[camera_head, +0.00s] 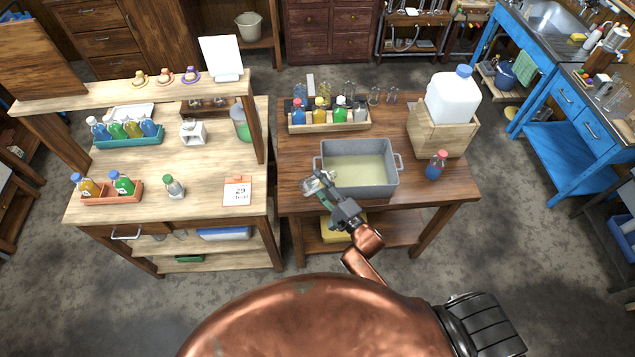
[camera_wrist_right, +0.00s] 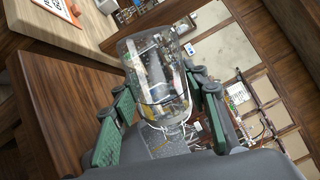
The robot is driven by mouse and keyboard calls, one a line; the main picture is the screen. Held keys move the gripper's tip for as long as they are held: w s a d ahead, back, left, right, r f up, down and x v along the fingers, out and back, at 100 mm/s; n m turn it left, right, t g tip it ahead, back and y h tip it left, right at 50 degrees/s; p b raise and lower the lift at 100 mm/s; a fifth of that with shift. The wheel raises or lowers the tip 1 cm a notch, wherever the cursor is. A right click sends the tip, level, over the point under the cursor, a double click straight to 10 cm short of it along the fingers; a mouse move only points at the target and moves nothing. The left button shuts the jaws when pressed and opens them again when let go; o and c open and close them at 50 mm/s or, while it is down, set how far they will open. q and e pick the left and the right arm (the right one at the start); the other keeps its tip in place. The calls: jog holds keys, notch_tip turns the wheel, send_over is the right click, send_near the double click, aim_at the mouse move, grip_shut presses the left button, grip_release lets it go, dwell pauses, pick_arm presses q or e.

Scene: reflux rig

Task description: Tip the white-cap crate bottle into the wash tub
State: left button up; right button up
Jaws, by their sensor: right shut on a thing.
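My right gripper (camera_head: 325,189) is shut on a clear, see-through bottle (camera_head: 311,184) at the left side of the wash tub. The wrist view shows this bottle (camera_wrist_right: 155,75) between the green finger pads of the gripper (camera_wrist_right: 160,120). It looks tilted, and I cannot make out its cap or any liquid in it. The grey wash tub (camera_head: 360,188) stands on the dark table with pale yellowish liquid inside. The wooden bottle crate (camera_head: 322,127) stands behind the tub with blue, yellow and green bottles in it. My left gripper is not in view.
A white jug (camera_head: 453,98) with a blue cap sits in a wooden box (camera_head: 437,137) right of the tub. A blue bottle (camera_head: 435,167) with a red cap stands near it. Left, across a gap, is a pale bench (camera_head: 205,160) with more bottles and a card (camera_head: 237,191).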

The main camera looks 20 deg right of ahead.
jog(key=shift+w+d+r+m+p, duration=0.15)
jog(key=shift+r+m+p, duration=0.2)
jog(key=shift+p, duration=0.4)
jog(key=shift+s+d+r+m+p, duration=0.1)
jog(key=shift+r+m+p, duration=0.1)
jog(key=shift+m+p, duration=0.4)
